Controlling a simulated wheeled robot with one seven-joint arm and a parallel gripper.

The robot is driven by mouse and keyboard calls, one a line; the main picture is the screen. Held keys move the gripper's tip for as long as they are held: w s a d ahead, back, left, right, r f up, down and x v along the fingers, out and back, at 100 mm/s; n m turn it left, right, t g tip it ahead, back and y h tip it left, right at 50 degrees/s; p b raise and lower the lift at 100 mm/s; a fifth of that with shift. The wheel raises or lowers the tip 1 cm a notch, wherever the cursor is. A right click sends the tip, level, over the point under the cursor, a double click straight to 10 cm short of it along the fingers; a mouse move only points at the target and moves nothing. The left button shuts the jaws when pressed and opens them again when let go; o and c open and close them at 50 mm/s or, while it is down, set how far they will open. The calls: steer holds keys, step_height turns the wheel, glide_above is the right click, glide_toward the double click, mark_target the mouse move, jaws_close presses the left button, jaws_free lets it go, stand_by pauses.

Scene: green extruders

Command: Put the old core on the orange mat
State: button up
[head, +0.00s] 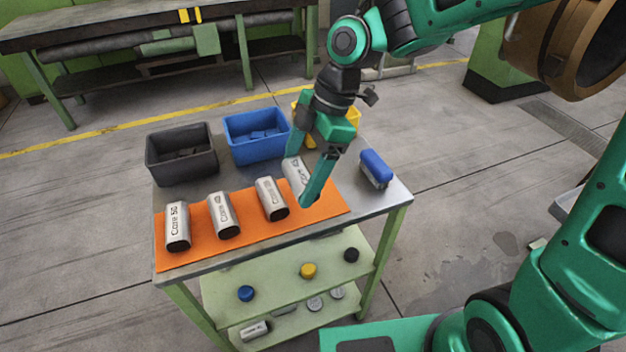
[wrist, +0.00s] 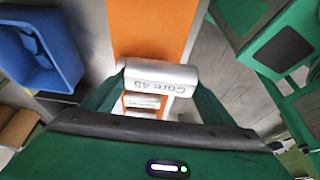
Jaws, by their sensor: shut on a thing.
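My gripper (head: 300,180) is shut on a silver core (head: 295,170) at the right end of the orange mat (head: 330,205). In the wrist view this core (wrist: 160,75) lies crosswise between the green fingers, and its label reads "Core 45". One finger hides part of it in the head view. I cannot tell whether it touches the mat.
Behind the mat on the cart are a dark bin (head: 181,168), a blue bin (head: 255,150) and a partly hidden yellow bin (head: 354,117). A blue-topped brush (head: 376,168) lies to the right. Coloured caps and another core (head: 254,330) are on the shelves below.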

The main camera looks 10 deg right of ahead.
steer(key=w+d+f, duration=0.1)
steer(key=w, duration=0.1)
steer(key=w+d+f, duration=0.2)
steer(key=shift+w+d+f, duration=0.1)
steer(key=shift+f, duration=2)
steer(key=shift+f, duration=0.15)
steer(key=o, duration=1.5)
steer(key=v, duration=1.2)
